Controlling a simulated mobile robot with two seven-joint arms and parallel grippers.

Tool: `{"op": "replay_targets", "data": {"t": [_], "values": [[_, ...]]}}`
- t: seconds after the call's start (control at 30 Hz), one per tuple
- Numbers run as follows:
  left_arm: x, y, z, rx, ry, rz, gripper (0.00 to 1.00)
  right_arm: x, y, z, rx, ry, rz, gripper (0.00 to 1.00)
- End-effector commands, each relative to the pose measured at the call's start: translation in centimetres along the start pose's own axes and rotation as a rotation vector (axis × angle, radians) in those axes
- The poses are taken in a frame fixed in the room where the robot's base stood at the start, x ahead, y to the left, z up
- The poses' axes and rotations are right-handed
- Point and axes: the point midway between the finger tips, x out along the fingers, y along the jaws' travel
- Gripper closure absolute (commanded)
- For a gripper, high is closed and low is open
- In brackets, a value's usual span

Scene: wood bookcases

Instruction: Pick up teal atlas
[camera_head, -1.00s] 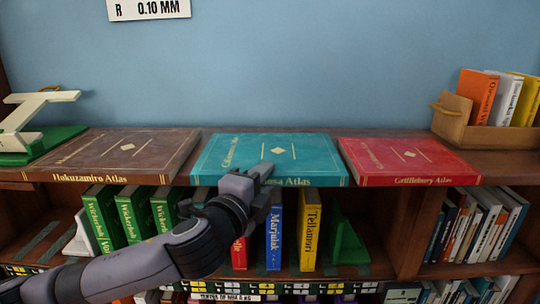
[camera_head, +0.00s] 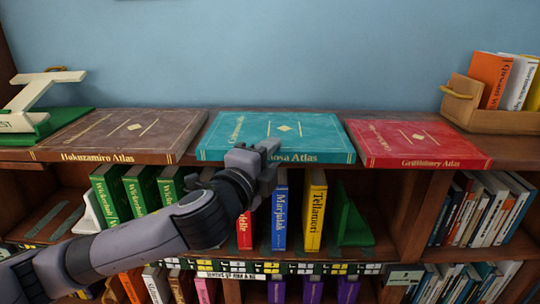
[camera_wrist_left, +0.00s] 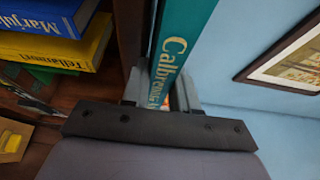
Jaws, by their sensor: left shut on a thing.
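The teal atlas (camera_head: 288,133) lies flat on the top shelf in the head view, between a brown atlas and a red atlas. My left gripper (camera_head: 262,150) is at its front edge, a little left of the middle of its spine, and covers part of the title. In the left wrist view the teal spine (camera_wrist_left: 176,50) runs between the two fingers (camera_wrist_left: 160,92), which are shut on it. Whether the atlas is lifted off the shelf is hard to tell. My right gripper is not in view.
The brown atlas (camera_head: 120,135) and red atlas (camera_head: 415,145) lie close on either side. A wooden book box (camera_head: 470,115) stands at the right, a green-based stand (camera_head: 40,125) at the left.

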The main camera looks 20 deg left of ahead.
Motion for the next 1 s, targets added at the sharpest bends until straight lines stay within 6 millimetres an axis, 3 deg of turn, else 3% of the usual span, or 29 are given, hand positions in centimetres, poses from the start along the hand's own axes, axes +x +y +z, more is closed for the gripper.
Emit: {"op": "replay_targets", "data": {"t": [0.03, 0.27, 0.6, 0.8, 1.0], "values": [[0.0, -1.4, 0.0, 0.000, 0.001, -0.020, 1.00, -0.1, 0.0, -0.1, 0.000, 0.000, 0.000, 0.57], [-0.1, -5.9, -0.1, 0.000, 0.004, -0.025, 1.00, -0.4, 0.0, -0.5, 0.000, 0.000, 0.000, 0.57], [-0.2, -14.8, -0.1, -0.001, 0.003, -0.024, 1.00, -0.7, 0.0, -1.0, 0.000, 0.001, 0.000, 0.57], [-0.2, -17.8, -0.1, 0.000, 0.003, -0.020, 1.00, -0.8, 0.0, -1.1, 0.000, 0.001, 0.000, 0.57], [-0.2, -19.3, 0.0, 0.001, 0.002, -0.018, 1.00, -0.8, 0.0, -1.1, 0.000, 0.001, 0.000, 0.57]]}}
